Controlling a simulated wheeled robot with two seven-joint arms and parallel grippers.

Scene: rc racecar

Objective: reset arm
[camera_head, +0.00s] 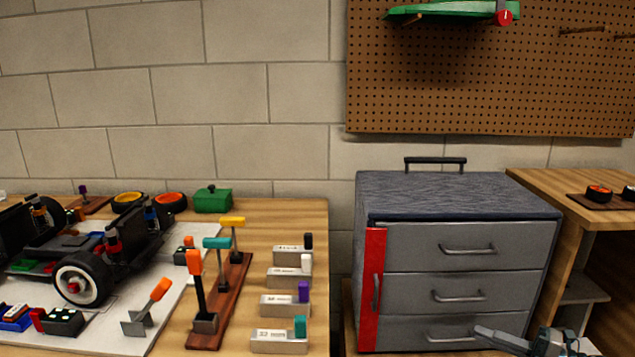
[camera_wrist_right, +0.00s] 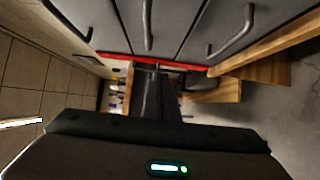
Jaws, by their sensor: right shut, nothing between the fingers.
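My right gripper (camera_head: 499,338) shows at the bottom right of the head view, in front of the bottom drawer of the grey cabinet (camera_head: 530,262). It is shut and empty. In the right wrist view its dark shut fingers (camera_wrist_right: 153,95) point towards the cabinet, whose drawer fronts and curved handles (camera_wrist_right: 230,32) fill the top. I cannot tell how far the fingers are from the drawer front. My left gripper is in neither view.
The cabinet has several closed drawers and a red strip (camera_head: 371,290) on its left. A wooden workbench (camera_head: 240,335) at left holds a partly built car (camera_head: 100,250), upright tools and labelled blocks. Another wooden table (camera_head: 545,182) stands at right. A pegboard (camera_head: 440,90) hangs above.

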